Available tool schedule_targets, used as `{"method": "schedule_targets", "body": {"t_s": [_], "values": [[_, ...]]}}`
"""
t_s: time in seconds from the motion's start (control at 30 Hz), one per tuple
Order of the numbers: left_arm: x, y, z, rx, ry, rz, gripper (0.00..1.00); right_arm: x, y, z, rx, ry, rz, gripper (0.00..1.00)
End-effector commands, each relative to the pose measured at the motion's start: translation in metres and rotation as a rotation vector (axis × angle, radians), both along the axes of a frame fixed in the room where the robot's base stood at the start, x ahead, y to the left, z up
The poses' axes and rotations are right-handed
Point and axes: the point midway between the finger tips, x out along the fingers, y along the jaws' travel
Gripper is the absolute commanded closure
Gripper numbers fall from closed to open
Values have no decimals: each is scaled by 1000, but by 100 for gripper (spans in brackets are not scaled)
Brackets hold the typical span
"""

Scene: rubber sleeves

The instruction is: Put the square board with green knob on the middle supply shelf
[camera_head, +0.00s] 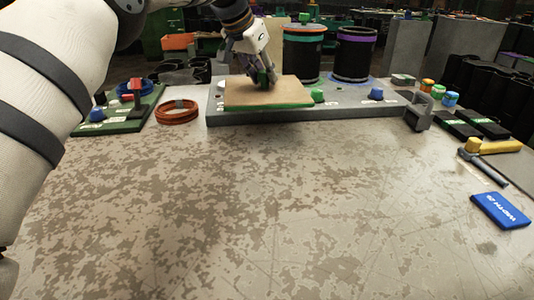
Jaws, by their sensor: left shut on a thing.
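The square board (245,93) is tan on top with a green edge. It is at the back of the table, over the left part of a grey base plate (350,108). My left gripper (263,78) comes down from above and is shut on the board's green knob (263,77), which its fingers mostly hide. I cannot tell whether the board rests on the plate or hangs just above it. I cannot make out the middle supply shelf for sure. My right gripper is not in view.
Two black cylinders, one with an orange rim (303,52) and one with a purple rim (354,52), stand behind the board. An orange cable coil (177,112) lies left of the plate. A hammer (485,165) and blue box (500,210) lie at right. The table's middle is clear.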

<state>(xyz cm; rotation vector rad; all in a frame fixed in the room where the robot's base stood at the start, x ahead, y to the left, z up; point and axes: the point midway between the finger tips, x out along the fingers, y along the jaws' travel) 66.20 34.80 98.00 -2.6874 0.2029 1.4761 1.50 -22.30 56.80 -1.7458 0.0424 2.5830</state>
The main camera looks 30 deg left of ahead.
Motion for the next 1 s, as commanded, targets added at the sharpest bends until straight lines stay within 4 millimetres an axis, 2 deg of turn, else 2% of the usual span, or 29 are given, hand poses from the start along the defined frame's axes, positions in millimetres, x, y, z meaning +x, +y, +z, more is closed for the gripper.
{"method": "schedule_targets", "body": {"t_s": [0.1,0.27,0.47,0.57,0.6,0.7,0.9,1.0], "values": [[-2,14,7,-1,-5,8,100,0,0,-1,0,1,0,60],[-23,10,10,-2,-11,6,100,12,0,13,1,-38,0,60],[-66,-1,-3,-3,-21,7,100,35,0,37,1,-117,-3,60],[-96,-8,-14,-4,-26,7,100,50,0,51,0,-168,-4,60],[-102,-9,-31,-3,-19,8,100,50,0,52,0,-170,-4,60],[-118,-13,-59,-3,-14,9,100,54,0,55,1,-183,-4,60],[-137,-18,-88,-2,-8,8,100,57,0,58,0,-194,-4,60],[-137,-18,-113,-3,-2,9,100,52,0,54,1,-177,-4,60]]}}
